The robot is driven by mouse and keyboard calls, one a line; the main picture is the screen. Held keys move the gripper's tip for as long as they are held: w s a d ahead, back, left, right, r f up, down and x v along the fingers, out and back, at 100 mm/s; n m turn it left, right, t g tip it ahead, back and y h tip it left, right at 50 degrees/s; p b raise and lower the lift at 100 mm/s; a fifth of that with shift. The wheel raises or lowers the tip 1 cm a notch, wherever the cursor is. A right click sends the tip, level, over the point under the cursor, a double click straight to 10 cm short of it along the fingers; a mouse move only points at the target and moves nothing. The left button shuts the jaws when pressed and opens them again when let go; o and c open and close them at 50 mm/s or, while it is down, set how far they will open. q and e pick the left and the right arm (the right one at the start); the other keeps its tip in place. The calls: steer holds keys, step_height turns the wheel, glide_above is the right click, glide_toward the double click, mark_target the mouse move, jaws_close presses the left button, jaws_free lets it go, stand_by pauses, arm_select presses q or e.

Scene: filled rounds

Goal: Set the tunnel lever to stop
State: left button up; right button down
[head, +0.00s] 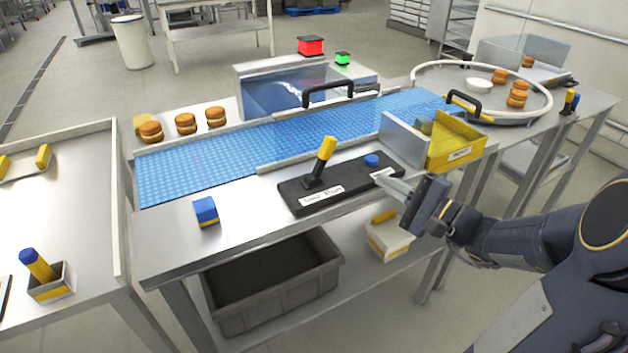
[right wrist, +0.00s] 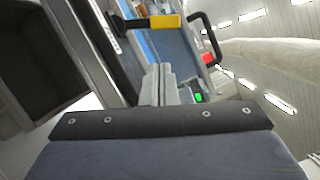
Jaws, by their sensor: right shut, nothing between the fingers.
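The tunnel lever (head: 326,150) has a yellow grip on a black stalk. It rises from a long black base plate (head: 292,198) at the front edge of the conveyor table and tilts slightly right. A white label lies in front of it, its lettering too small to read surely. A blue knob (head: 371,160) sits at the plate's right end, beside another white label. My right gripper (head: 381,177) is shut and empty near that end, right of the lever and apart from it. The right wrist view shows the yellow grip (right wrist: 166,21) beyond my shut fingers (right wrist: 160,72). My left gripper is out of view.
A blue conveyor (head: 210,165) runs behind the plate into a tunnel with a black handle (head: 328,92). A yellow tray (head: 455,145) stands close to my right gripper. A blue block (head: 206,211) sits left. Red (head: 311,46) and green (head: 343,58) lamps stand behind.

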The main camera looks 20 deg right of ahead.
mark_target(322, 161)
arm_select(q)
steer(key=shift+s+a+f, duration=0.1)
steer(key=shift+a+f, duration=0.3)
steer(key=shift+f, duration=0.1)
arm_select(e)
steer(key=shift+w+d+f+m+t+h, duration=0.3)
steer(key=shift+d+m+h, duration=0.1)
steer(key=shift+d, duration=0.2)
steer(key=shift+w+d+f+m+t+h, duration=0.15)
steer(key=shift+d+f+m+t+h, duration=0.2)
steer(key=shift+d, duration=0.2)
steer(key=x, duration=0.9)
steer(key=shift+w+a+p, duration=0.15)
steer(key=shift+w+p, duration=0.15)
steer(key=shift+p, duration=0.1)
steer(key=a, duration=0.1)
steer(key=a+r, duration=0.1)
steer(key=a, duration=0.1)
steer(key=shift+a+r+p, duration=0.35)
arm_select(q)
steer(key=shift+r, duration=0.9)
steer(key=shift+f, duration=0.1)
